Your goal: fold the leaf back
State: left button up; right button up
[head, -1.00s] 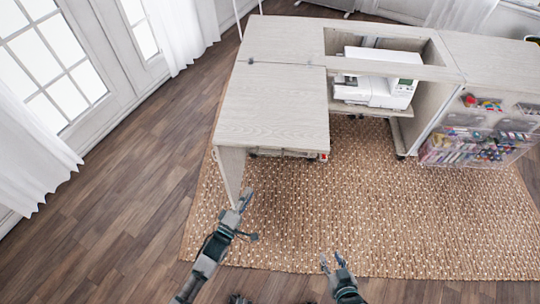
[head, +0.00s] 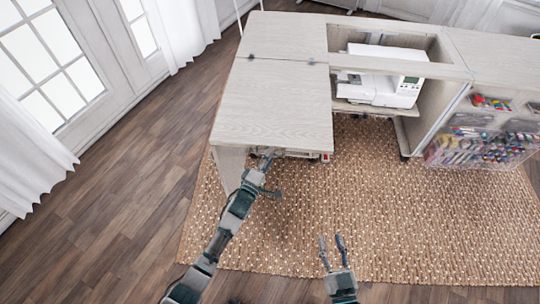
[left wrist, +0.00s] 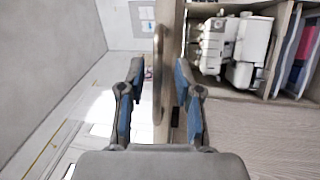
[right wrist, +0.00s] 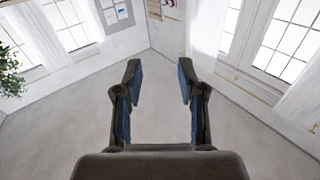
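The pale wood-grain leaf (head: 272,110) extends flat toward me from the left part of the sewing cabinet (head: 285,35), with dark hinges at its back seam. A panel (head: 230,165) hangs below its front left corner. My left gripper (head: 266,158) is at the leaf's front edge, its tips partly hard to make out there. In the left wrist view its fingers (left wrist: 160,75) are apart, with a rounded upright edge (left wrist: 158,70) between them; I see no clear contact. My right gripper (head: 332,245) is open and empty over the rug; its spread fingers show in the right wrist view (right wrist: 159,80).
A white sewing machine (head: 385,78) sits in the cabinet's opening. Clear bins of thread (head: 480,145) hang on the door at right. The woven rug (head: 410,220) is clear in front. Curtained windows (head: 45,55) stand at left.

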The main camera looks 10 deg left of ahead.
pick_arm(q)
grip_shut()
dwell(0.3)
